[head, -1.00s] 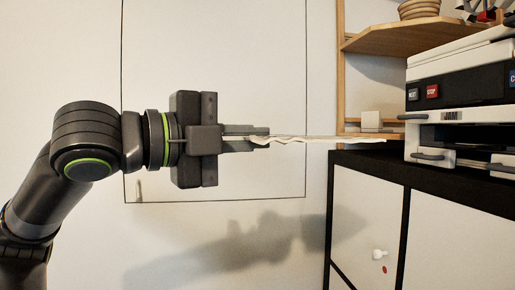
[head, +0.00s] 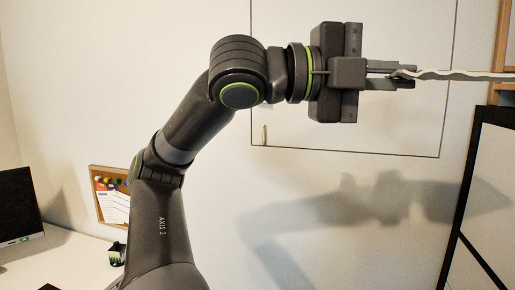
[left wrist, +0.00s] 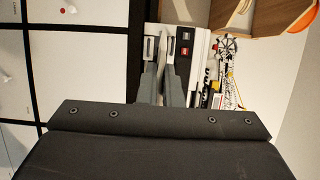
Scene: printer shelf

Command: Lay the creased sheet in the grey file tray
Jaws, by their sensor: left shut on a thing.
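The creased sheet (head: 455,74) shows in the head view as a thin, wavy white edge. It sticks out level to the right from my left gripper (head: 405,77) and runs off the right edge of the picture. My left gripper is shut on the sheet's near end, high in front of the white wall. In the left wrist view the fingers of my left gripper (left wrist: 163,85) point up the picture, with a pale strip of the sheet (left wrist: 171,46) seen edge-on beyond them. I cannot make out the grey file tray in either view. My right gripper is not in view.
In the left wrist view a printer (left wrist: 198,65) with a red button stands beyond the fingers, beside a wooden shelf (left wrist: 265,18). A black-framed cabinet (head: 474,150) with white doors is at the head view's right. A desk with a monitor (head: 18,212) is at left.

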